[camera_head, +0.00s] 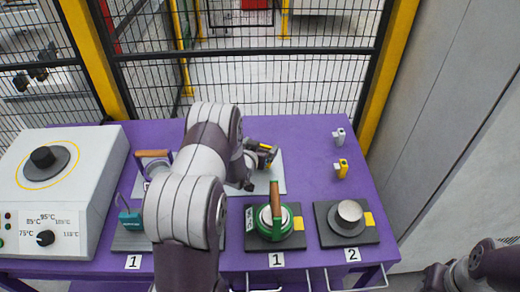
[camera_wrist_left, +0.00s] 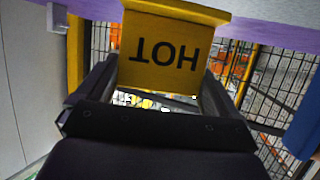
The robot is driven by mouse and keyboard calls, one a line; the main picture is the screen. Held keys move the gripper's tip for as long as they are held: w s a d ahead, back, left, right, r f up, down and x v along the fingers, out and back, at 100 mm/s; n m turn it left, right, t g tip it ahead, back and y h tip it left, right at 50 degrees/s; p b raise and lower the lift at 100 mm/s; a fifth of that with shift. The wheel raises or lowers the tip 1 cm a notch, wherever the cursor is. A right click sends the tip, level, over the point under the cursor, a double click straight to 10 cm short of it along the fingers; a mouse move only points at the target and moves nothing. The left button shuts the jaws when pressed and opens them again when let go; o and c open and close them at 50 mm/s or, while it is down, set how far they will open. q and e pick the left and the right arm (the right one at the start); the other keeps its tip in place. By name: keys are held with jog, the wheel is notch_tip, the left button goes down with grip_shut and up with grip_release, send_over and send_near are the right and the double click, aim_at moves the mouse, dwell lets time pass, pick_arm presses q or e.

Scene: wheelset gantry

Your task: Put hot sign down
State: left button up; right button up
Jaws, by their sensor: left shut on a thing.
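The yellow hot sign (camera_wrist_left: 160,52) fills the upper part of the left wrist view, its black "HOT" lettering upside down. My left gripper (camera_wrist_left: 158,92) is shut on it, with a dark finger on each side. The sign's top in that picture is close to a purple surface. In the head view my left gripper (camera_head: 262,156) is over the back middle of the purple table, partly hidden by my own arm, with a small yellow part showing. I cannot tell whether the sign touches the table. Part of my right arm shows at the lower right, without visible fingertips.
A green kettle-like part (camera_head: 275,222) with a wooden handle stands at a "1" label. A metal cylinder (camera_head: 349,212) sits on a dark plate at "2". Small white (camera_head: 339,135) and yellow (camera_head: 342,168) items stand back right. A dial box (camera_head: 75,160) is at left; mesh fence behind.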

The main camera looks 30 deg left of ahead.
pick_arm(q)
notch_tip(320, 180, down, 2)
jog(key=shift+w+f, duration=0.1)
jog(key=shift+f, duration=0.2)
jog(key=o, duration=0.7)
jog(key=shift+r, duration=0.45)
jog(key=v, duration=1.2)
jog(key=shift+f, duration=0.1)
